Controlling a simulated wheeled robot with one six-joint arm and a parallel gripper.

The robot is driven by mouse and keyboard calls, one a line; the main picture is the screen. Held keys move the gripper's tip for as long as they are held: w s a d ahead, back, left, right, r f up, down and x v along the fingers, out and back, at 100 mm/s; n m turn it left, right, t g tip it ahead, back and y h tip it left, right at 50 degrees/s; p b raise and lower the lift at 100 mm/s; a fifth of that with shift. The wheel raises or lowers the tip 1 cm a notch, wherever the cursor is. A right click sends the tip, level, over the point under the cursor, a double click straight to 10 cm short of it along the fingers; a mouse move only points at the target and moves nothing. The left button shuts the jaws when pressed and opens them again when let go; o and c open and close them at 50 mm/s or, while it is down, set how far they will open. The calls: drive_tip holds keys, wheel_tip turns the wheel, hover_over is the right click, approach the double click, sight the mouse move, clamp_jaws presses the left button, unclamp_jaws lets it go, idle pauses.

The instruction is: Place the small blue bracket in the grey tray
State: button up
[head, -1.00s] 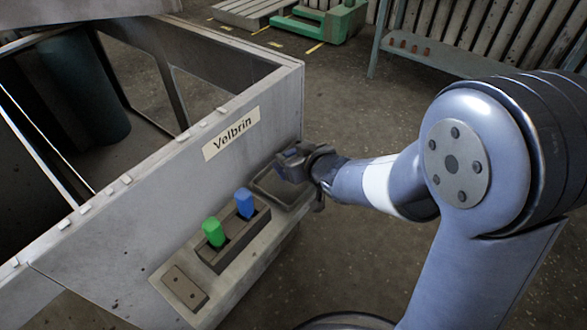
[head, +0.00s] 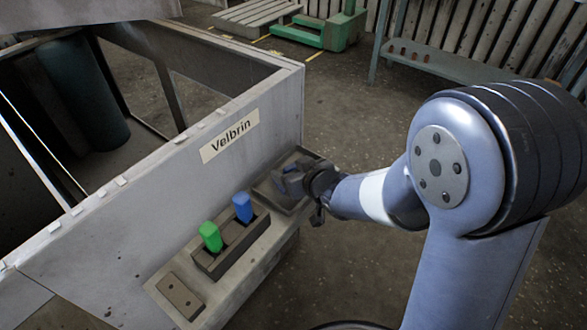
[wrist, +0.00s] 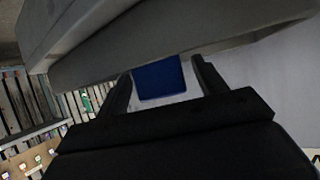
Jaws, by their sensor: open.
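My gripper (head: 292,182) is low over the grey tray (head: 262,190) at the far end of the ledge. The small blue bracket (wrist: 160,80) shows in the wrist view between my two open fingers (wrist: 163,84), with a narrow gap at each side.
A dark holder (head: 225,262) on the ledge carries a green block (head: 210,236) and a blue block (head: 242,207). A flat two-hole plate (head: 180,296) lies nearer. The grey housing wall (head: 240,120) labelled Velbrin rises behind the ledge. Open floor lies to the right.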

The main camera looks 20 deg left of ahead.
drive_tip(key=shift+r, duration=0.1)
drive_tip(key=shift+r, duration=0.25)
drive_tip(key=p+v, duration=0.4)
drive_tip(key=v, duration=0.8)
drive_tip(key=shift+f, duration=0.25)
